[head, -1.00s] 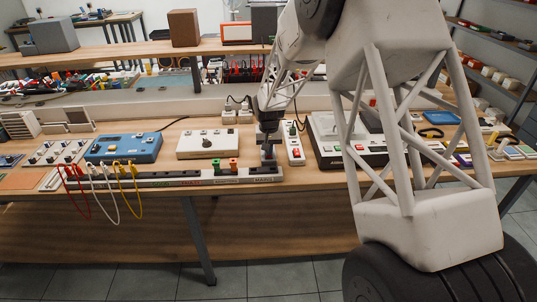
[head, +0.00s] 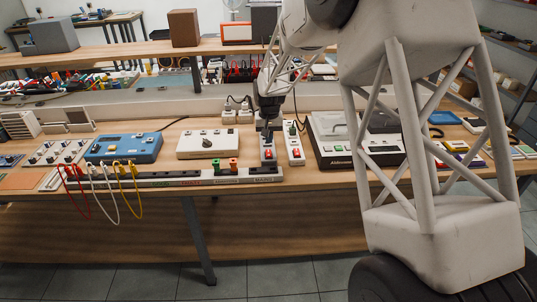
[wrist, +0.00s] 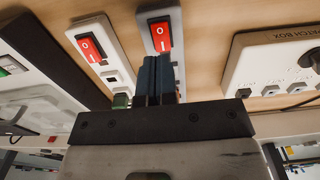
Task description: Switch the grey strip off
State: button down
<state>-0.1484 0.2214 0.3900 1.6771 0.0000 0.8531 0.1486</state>
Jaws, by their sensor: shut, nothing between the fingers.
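The grey strip (head: 268,160) lies on the bench under my gripper, its red rocker switch (head: 267,153) facing up. In the wrist view the grey strip's red rocker (wrist: 159,36) carries a 0 mark at the upper end and an I mark near my fingers. My gripper (head: 267,137) is shut and empty, pointing down over the strip. In the wrist view its dark fingertips (wrist: 158,59) appear just beside the rocker's I end; contact cannot be told. The fingers and wrist hide part of the strip.
A similar white strip (head: 295,156) with a red rocker lies close on the right; it also shows in the wrist view (wrist: 92,47). A white box with a knob (head: 206,144) is on the left. A long socket rail (head: 150,182) runs along the front edge. A black-and-white device (head: 345,145) stands right.

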jog(key=shift+r, duration=0.55)
jog(key=s+d+r+t, duration=0.1)
jog(key=s+d+r, duration=0.3)
jog(key=s+r, duration=0.55)
jog(key=s+d+r, duration=0.4)
jog(key=s+r, duration=0.3)
jog(key=s, duration=0.5)
jog(key=s+d, duration=0.2)
jog(key=s, duration=1.2)
jog(key=s+d+r+t, duration=0.1)
jog(key=s+d, duration=0.1)
jog(key=s, duration=1.3)
jog(key=shift+d+t, duration=0.2)
jog(key=shift+t, duration=0.1)
